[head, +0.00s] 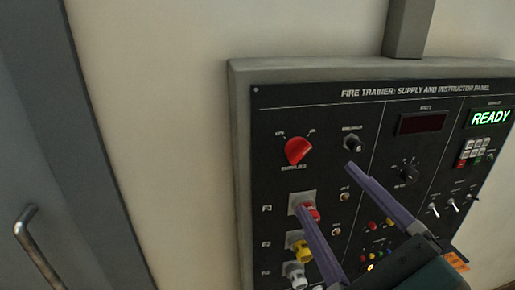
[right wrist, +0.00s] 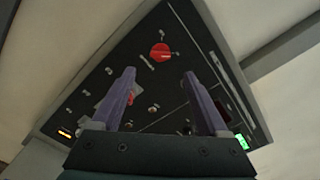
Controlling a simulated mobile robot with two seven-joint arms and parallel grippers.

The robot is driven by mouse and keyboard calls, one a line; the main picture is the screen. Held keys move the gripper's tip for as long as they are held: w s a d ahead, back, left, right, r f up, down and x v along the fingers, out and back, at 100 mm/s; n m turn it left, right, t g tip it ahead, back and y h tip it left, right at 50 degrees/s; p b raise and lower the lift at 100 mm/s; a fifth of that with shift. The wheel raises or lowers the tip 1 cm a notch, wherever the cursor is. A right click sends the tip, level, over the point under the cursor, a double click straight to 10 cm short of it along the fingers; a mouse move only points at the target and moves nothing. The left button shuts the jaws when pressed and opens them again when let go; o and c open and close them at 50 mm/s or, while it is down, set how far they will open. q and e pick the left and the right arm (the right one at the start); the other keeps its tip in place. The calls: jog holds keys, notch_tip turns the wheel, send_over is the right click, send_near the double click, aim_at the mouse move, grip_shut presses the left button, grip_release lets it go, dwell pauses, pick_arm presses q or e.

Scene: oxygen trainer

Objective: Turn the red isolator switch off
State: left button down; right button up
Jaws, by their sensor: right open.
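The red isolator switch (head: 298,150) is a round red rotary knob at the upper left of the black panel (head: 290,110) in the head view. Small position labels stand above it on both sides. It also shows in the right wrist view as a red disc (right wrist: 160,52), beyond the fingertips and between their lines. My right gripper (head: 325,190) is open and empty, with two purple fingers pointing at the panel. In the head view its fingertips appear below the knob, apart from it. In the right wrist view the gripper (right wrist: 160,78) has a wide gap. My left gripper is not in view.
Red, yellow and white connectors (head: 297,244) run down the panel's left side, partly behind a finger. A small black knob (head: 352,143) sits right of the isolator. A green READY display (head: 490,118) is lit. A grey door with a handle (head: 38,245) stands at the left.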

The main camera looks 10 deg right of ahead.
aim_at(302, 155)
jog(key=w+p, duration=0.1)
jog(key=w, duration=0.7)
jog(key=shift+w+a, duration=0.1)
jog(key=shift+w, duration=0.2)
jog(key=shift+c, duration=0.4)
grip_shut()
